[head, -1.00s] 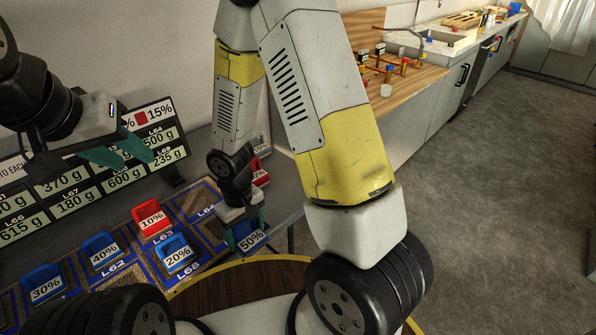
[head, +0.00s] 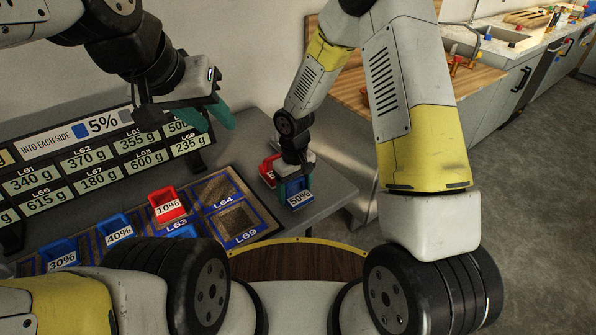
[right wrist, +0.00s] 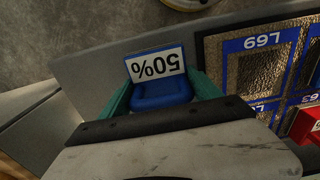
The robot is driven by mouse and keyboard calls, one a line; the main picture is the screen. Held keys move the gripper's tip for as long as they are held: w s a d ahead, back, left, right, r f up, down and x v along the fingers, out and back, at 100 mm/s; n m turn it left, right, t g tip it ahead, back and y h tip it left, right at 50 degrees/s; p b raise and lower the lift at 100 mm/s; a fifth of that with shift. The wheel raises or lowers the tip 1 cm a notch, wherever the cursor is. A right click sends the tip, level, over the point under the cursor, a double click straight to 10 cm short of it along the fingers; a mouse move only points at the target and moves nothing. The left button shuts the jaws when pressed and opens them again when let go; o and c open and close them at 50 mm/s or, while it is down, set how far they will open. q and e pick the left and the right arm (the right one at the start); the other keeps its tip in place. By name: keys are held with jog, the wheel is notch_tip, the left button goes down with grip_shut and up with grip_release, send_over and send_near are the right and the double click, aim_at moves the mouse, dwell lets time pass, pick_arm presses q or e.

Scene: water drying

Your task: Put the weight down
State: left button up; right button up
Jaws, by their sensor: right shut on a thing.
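The weight is a small blue bin with a white "50%" label (head: 299,198). My right gripper (head: 295,181) is shut on it, with teal fingers on either side. The blue bin (right wrist: 160,94) also shows between the fingers in the right wrist view. It is at the grey table's right part, beside the marked board (head: 265,213); I cannot tell whether it touches the table. My left gripper (head: 208,117) is open and empty, its teal fingers apart, in front of the sign.
A red bin (head: 268,172) stands just behind the held bin. On the board are a red 10% bin (head: 166,205), a blue 40% bin (head: 115,231) and a blue 30% bin (head: 60,255). Slot L69 (head: 236,218) is empty. A weight sign (head: 110,165) stands behind. Grey table (head: 322,208) is bare at the right.

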aim_at(298, 185)
jog(key=w, duration=0.3)
jog(key=shift+d+f, duration=0.2)
jog(key=shift+d, duration=0.2)
jog(key=shift+f, duration=1.65)
jog(key=shift+f, duration=0.2)
jog(key=o, duration=1.6)
jog(key=shift+o, duration=0.2)
